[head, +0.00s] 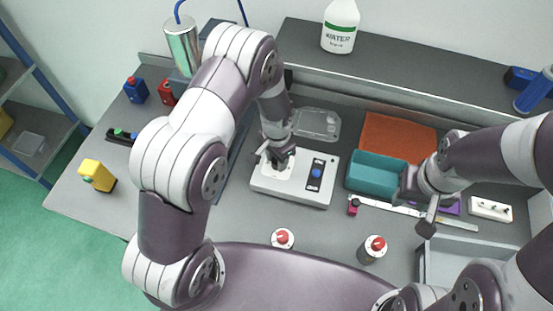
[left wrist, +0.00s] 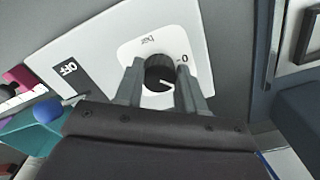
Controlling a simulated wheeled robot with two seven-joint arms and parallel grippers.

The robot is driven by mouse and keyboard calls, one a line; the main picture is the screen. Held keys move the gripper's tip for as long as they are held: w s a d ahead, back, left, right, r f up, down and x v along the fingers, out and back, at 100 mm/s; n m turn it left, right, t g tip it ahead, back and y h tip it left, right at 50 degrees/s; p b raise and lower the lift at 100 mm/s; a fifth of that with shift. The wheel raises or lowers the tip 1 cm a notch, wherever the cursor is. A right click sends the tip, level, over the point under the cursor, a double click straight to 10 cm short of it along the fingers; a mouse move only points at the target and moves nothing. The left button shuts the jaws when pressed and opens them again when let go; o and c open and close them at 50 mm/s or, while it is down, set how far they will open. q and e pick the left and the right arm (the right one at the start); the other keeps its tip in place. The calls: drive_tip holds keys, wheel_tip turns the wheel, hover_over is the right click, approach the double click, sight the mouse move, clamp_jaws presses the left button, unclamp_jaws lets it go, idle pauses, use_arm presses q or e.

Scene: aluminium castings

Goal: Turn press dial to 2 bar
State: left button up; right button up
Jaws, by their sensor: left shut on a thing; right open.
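The press dial (left wrist: 158,74) is a black round knob with a white pointer line, on a white plate marked "bar" and "0". My left gripper (left wrist: 159,88) is shut on the dial, one finger on each side of it. The pointer line does not line up with the "0". No 2 mark is readable. In the head view the light grey control box (head: 262,186) lies on the bench, and my left gripper (head: 278,163) covers the dial.
A dark switch panel with a blue knob (head: 316,173) sits on the box's right side, labelled OFF in the wrist view. A teal tray (head: 352,187), orange mat (head: 398,133) and red buttons (head: 283,238) are nearby. A raised shelf (head: 430,79) runs behind, with a water bottle (head: 341,27).

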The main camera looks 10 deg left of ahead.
use_arm(q)
drive_tip(key=shift+w+r+m, duration=0.25)
drive_tip(key=shift+w+m, duration=0.15)
drive_tip(key=shift+m, duration=0.7)
drive_tip(key=o, duration=1.1)
drive_tip(key=shift+d, duration=0.1)
drive_tip(key=shift+c, duration=0.2)
drive_tip(key=shift+f, duration=0.15)
drive_tip(key=shift+s, duration=0.1)
wheel_tip(320, 180, up, 13)
drive_tip(key=b, duration=0.3)
drive_tip(key=shift+f, duration=0.15)
